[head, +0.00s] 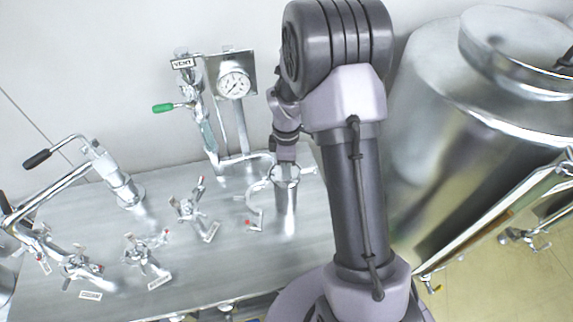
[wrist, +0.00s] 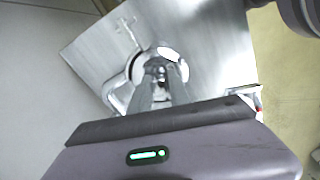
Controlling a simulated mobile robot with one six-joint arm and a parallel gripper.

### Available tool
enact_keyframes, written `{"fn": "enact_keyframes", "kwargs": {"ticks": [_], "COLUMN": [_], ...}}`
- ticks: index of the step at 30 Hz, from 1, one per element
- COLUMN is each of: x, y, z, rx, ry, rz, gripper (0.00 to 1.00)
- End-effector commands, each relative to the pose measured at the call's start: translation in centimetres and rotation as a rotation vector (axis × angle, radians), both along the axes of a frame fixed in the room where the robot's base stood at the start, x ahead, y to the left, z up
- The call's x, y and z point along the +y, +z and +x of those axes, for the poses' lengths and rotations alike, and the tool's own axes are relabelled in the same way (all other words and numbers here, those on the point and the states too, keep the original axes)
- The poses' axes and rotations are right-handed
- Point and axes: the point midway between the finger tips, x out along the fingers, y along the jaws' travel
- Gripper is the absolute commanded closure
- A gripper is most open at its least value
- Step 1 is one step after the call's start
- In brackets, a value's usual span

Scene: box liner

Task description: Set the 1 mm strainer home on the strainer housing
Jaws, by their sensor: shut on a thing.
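The strainer housing (head: 287,208) is an upright shiny metal cylinder on the steel bench, right of its middle. My gripper (head: 286,161) points down directly over its round top. In the wrist view my gripper (wrist: 162,80) has its two fingers close together, shut on a small metal part, which I take to be the 1 mm strainer (wrist: 161,72). The bright round rim of the housing (wrist: 178,54) shows around and beyond the fingertips. The strainer's lower part is hidden, so I cannot tell how deep it sits or whether it touches the rim.
An open curved clamp (head: 254,200) lies beside the housing on its left. A pressure gauge (head: 234,85) and a green-handled valve (head: 165,107) stand behind. Several valve fittings (head: 148,250) occupy the bench's left. A large steel tank (head: 440,130) stands right of my arm.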

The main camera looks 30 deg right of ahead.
Motion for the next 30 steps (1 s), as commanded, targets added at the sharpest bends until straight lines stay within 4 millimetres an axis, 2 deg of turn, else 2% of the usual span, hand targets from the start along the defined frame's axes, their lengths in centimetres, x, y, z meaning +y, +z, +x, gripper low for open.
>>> {"fn": "enact_keyframes", "kwargs": {"ticks": [3, 29, 30], "x": [-0.01, -0.02, -0.02], "y": [-0.58, -1.23, -1.25], "z": [0.04, 0.05, 0.05], "rx": [-0.001, -0.002, -0.002], "ry": [0.000, 0.000, 0.000], "rz": [0.000, -0.001, -0.001], "gripper": [1.00, 1.00, 0.75]}}
